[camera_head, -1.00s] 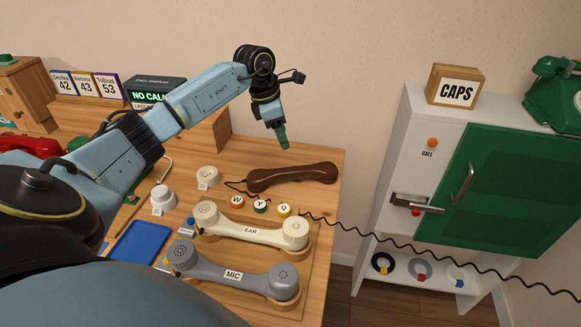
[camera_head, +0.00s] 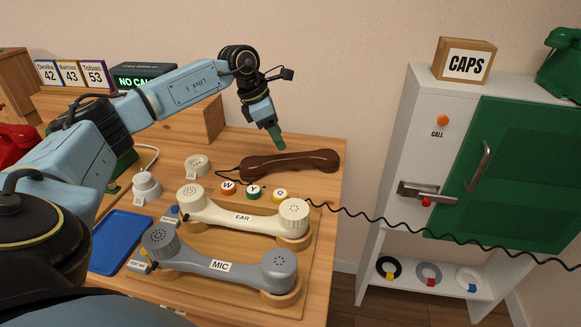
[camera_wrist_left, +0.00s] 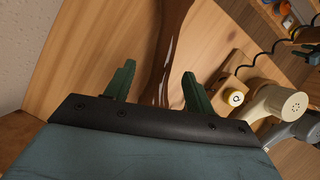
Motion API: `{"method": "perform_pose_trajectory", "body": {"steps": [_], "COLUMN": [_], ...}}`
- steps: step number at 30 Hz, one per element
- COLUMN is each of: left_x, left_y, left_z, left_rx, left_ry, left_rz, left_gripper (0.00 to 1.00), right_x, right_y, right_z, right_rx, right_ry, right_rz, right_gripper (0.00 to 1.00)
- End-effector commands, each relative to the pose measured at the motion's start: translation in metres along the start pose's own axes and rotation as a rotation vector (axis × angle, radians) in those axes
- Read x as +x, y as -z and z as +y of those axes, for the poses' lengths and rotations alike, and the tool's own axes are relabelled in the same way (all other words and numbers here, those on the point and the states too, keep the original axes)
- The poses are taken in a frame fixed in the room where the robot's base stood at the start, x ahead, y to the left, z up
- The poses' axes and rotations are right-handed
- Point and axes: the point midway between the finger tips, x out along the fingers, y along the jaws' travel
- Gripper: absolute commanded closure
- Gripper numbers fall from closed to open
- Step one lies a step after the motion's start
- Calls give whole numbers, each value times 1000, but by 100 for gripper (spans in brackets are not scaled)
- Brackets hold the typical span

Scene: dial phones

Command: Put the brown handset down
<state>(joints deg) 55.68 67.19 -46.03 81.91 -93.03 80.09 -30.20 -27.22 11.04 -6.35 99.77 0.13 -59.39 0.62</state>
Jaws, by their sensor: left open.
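The brown handset (camera_head: 291,165) lies on the wooden table near its back right, behind the cream handset. In the left wrist view the brown handset (camera_wrist_left: 168,55) runs up between the open fingers. My left gripper (camera_head: 278,141) is just above and behind the brown handset's middle in the head view. Its green fingers (camera_wrist_left: 155,85) are spread on either side of the handset and look clear of it. The right gripper is not in view.
A cream EAR handset (camera_head: 243,215) and a grey MIC handset (camera_head: 222,265) rest on wooden supports in front. Round lettered caps (camera_head: 254,192) sit between. A black coiled cord (camera_head: 400,228) stretches right toward a white cabinet (camera_head: 408,160). A blue tray (camera_head: 121,241) lies left.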

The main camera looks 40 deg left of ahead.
Motion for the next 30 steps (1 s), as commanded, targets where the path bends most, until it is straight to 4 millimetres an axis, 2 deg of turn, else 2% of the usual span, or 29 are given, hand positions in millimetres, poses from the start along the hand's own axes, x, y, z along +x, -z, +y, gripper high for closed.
{"method": "perform_pose_trajectory", "body": {"steps": [1, 3, 11, 21, 30], "left_x": [13, 23, 41, 82, 88], "left_y": [1, 1, 0, 0, -1], "left_z": [0, 0, -1, -8, -8], "left_rx": [-1, 0, 0, 0, 0], "left_ry": [1, 1, -1, 1, -2], "left_rz": [2, 0, 0, 1, 1], "left_gripper": [45, 45, 45, 45, 45], "right_x": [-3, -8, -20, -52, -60], "right_y": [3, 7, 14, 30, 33], "right_z": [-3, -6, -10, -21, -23], "right_rx": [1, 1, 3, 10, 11], "right_ry": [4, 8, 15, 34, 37], "right_rz": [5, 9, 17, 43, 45], "right_gripper": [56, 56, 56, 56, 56]}}
